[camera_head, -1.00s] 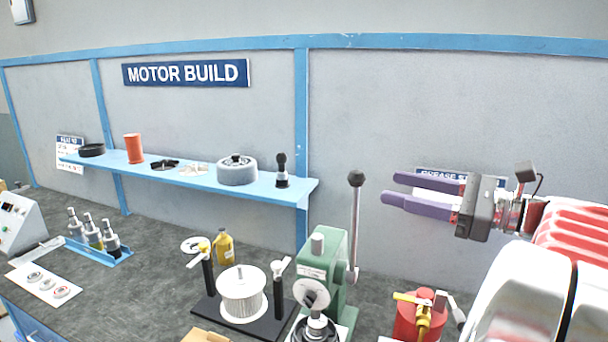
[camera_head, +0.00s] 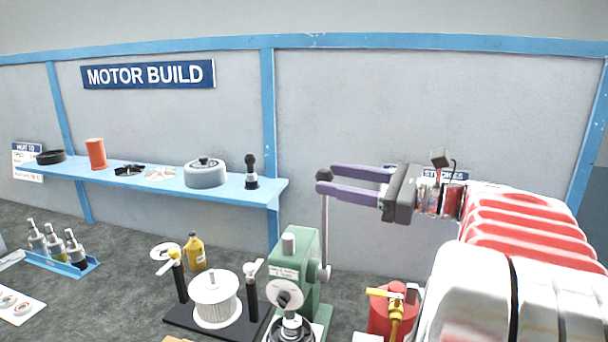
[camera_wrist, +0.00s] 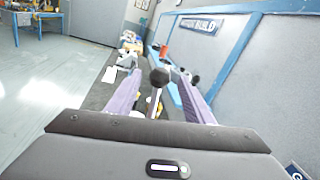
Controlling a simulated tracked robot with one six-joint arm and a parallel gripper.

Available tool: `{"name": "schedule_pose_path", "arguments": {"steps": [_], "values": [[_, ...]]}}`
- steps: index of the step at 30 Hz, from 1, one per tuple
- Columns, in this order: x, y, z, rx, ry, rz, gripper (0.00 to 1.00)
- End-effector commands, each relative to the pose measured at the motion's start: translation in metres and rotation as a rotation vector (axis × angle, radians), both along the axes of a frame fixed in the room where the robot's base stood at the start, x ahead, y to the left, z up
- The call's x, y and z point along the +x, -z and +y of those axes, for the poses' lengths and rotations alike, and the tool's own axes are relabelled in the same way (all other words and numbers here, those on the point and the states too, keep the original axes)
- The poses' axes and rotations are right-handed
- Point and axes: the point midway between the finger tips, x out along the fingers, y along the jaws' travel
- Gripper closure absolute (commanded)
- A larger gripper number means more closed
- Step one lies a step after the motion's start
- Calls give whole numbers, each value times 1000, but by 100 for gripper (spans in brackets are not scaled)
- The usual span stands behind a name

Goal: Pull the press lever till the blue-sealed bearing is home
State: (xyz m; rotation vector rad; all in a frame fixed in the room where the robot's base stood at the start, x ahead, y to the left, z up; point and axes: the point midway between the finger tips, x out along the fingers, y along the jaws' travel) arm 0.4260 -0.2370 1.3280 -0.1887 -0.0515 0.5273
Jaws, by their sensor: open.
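A green arbor press (camera_head: 308,262) stands on the bench, with its thin lever (camera_head: 325,225) upright on its right side. The lever ends in a dark ball knob (camera_head: 324,175). My gripper (camera_head: 327,179) is open, its purple fingers reaching left to the knob. In the wrist view the knob (camera_wrist: 159,77) shows between the two open fingers (camera_wrist: 156,72), apart from both. A dark round part (camera_head: 291,331) sits under the press at the bottom edge of the picture. I cannot make out a blue seal there.
A red container with a yellow valve (camera_head: 390,315) stands below my arm. A coil stand (camera_head: 215,300) is left of the press. A blue shelf (camera_head: 140,185) runs along the wall. A card with rings (camera_head: 15,306) lies at far left.

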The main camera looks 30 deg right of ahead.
Motion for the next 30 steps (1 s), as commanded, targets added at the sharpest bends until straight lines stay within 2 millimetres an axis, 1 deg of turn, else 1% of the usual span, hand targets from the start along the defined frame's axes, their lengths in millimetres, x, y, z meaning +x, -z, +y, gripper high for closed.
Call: {"name": "schedule_pose_path", "arguments": {"steps": [1,9,16,21,29,30], "values": [[6,0,5,0,-4,0,53],[35,0,22,0,-4,0,53],[56,0,34,0,-4,1,53],[63,0,38,0,-3,0,53],[64,0,39,0,-3,0,53],[64,0,39,0,-3,0,54]]}}
